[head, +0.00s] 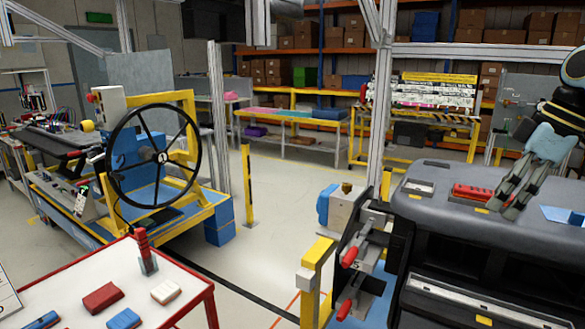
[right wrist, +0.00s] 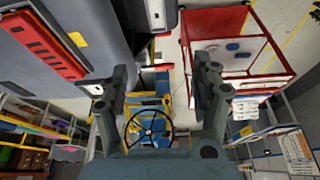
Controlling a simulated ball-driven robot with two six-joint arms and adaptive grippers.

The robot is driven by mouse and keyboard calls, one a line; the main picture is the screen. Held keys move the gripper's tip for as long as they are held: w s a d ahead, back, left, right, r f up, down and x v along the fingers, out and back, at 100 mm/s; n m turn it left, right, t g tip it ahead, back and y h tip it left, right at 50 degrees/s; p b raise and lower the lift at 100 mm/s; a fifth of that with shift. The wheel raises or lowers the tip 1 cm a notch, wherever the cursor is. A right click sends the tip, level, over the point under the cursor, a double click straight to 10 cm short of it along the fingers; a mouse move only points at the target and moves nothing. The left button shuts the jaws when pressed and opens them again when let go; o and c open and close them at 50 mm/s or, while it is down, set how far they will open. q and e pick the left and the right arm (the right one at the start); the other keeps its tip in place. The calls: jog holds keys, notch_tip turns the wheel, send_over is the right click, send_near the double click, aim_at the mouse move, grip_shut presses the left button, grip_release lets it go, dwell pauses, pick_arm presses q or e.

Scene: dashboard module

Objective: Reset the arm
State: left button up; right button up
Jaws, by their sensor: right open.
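My right gripper (head: 497,207) is at the right of the head view, over the dark grey dashboard module (head: 420,208). Its fingers point down and to the left. In the right wrist view its two fingers (right wrist: 158,85) stand wide apart with nothing between them. The fingertips look close to the dashboard's top in the head view; I cannot tell whether they touch it. A red part (head: 472,193) lies on the dashboard beside the fingers, and it also shows in the right wrist view (right wrist: 42,45). My left gripper is not in view.
A white table with a red frame (head: 190,300) holds red, blue and white pieces at the lower left. A steering wheel (head: 152,157) stands on a blue and yellow station behind it. A yellow post (head: 248,185) and red-handled clamps (head: 350,256) stand nearby. Open floor lies between.

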jog(key=s+a+f+m+h, duration=0.15)
jog(key=s+a+f, duration=0.25)
jog(key=s+f, duration=0.4)
jog(key=s+a+f+m+h, duration=0.1)
jog(key=s+a+f+m, duration=0.2)
jog(key=s+f, duration=0.5)
jog(key=s+a+m+t+h, duration=0.15)
jog(key=s+m, duration=0.35)
jog(key=s, duration=1.1)
notch_tip(320, 180, down, 40)
jog(key=s+d+g+b, duration=0.2)
jog(key=s+b, duration=0.1)
jog(key=b, duration=1)
pick_arm(q)
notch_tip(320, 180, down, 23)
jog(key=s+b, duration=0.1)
jog(key=b, duration=0.9)
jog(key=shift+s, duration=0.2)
pick_arm(e)
jog(key=s+f, duration=0.9)
jog(key=f, duration=0.3)
jog(key=s+f, duration=0.9)
jog(key=f, duration=0.3)
jog(key=shift+d+f+m+g, duration=0.35)
jog(key=shift+d+m, duration=0.1)
